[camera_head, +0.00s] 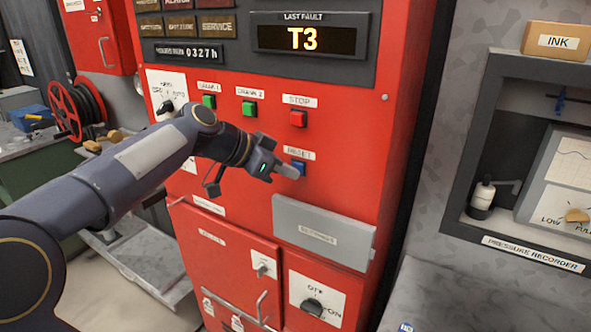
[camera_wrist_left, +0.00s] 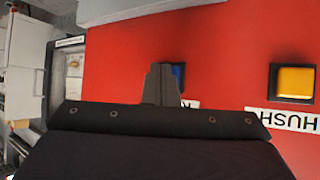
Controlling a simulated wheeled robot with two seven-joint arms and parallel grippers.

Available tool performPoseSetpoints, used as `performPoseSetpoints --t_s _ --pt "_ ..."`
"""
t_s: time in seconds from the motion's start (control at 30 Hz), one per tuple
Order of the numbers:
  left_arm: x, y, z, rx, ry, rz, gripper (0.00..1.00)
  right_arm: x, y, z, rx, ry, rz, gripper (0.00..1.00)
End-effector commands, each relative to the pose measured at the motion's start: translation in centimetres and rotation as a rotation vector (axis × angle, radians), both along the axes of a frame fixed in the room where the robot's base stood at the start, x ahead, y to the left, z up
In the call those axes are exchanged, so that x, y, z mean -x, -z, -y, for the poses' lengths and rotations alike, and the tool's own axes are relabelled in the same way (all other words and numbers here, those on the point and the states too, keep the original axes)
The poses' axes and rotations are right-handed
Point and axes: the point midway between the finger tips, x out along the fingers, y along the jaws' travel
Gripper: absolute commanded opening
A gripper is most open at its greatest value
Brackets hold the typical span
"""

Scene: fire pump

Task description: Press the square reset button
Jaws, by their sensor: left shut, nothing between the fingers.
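The square blue reset button (camera_head: 300,166) is on the red panel, under a white label that seems to read RESET. My left gripper (camera_head: 288,171) is shut and empty, with its fingertips at the button's left and lower side, covering part of it. In the left wrist view the shut fingers (camera_wrist_left: 160,84) stand in front of the blue button (camera_wrist_left: 179,73), which shows just to their right. I cannot tell whether the fingertips touch it. My right gripper is not in view.
A green button (camera_head: 249,108) and a red stop button (camera_head: 298,118) sit above. A yellow button (camera_wrist_left: 295,82) labelled HUSH is to the right in the wrist view. A grey cover (camera_head: 322,236) sticks out below. The pressure recorder niche (camera_head: 535,95) is at right.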

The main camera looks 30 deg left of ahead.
Motion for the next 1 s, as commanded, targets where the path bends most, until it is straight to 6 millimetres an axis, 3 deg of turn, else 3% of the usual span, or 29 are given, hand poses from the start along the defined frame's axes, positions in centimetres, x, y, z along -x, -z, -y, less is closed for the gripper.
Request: performPoseSetpoints --t_s 0.47,1.0 --pt "-0.1 0.0 0.0 0.001 -0.001 0.002 0.0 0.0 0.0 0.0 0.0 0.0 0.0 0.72" --pt "1.7 -0.1 -0.1 0.001 0.0 0.002 0.0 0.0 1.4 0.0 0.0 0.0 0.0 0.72"
